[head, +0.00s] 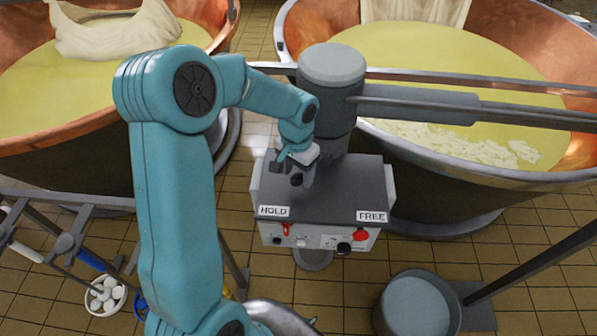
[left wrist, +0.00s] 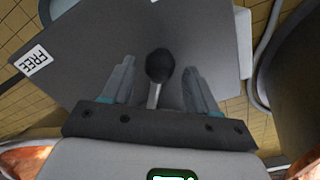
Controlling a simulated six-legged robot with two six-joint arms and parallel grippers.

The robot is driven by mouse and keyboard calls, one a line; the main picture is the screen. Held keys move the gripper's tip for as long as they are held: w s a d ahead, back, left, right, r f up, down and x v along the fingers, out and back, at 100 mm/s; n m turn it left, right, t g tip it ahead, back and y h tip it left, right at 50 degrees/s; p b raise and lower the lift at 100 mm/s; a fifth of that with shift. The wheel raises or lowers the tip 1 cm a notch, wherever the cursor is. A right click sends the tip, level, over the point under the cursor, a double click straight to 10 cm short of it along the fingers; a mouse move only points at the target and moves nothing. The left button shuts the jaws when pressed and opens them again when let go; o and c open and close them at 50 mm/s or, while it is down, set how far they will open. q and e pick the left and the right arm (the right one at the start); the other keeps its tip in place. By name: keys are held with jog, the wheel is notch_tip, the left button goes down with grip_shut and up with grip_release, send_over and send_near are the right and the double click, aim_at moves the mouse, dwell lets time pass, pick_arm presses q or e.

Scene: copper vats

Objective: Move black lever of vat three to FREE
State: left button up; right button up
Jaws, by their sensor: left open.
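The control box (head: 330,195) has a grey top with a HOLD label (head: 274,211) at its front left and a FREE label (head: 371,216) at its front right. The FREE label also shows in the left wrist view (left wrist: 34,60). The black lever (left wrist: 159,66) has a round knob on a thin metal stem; in the head view my gripper largely covers it, on the HOLD side. My left gripper (head: 293,163) is open over the box's left part. In the left wrist view its fingers (left wrist: 160,72) stand either side of the knob, with gaps. My right gripper is not in view.
A grey post (head: 331,85) with a long horizontal beam (head: 480,110) rises behind the box. Copper vats (head: 530,40) of yellow liquid stand at both sides. The box front has a red lever, a red button (head: 361,236) and a black knob (head: 344,248). A grey bucket (head: 418,303) stands front right.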

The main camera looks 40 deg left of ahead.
pick_arm(q)
jog(key=shift+f, duration=0.5)
jog(key=shift+c, duration=0.2)
grip_shut()
jog(key=shift+d, duration=0.1)
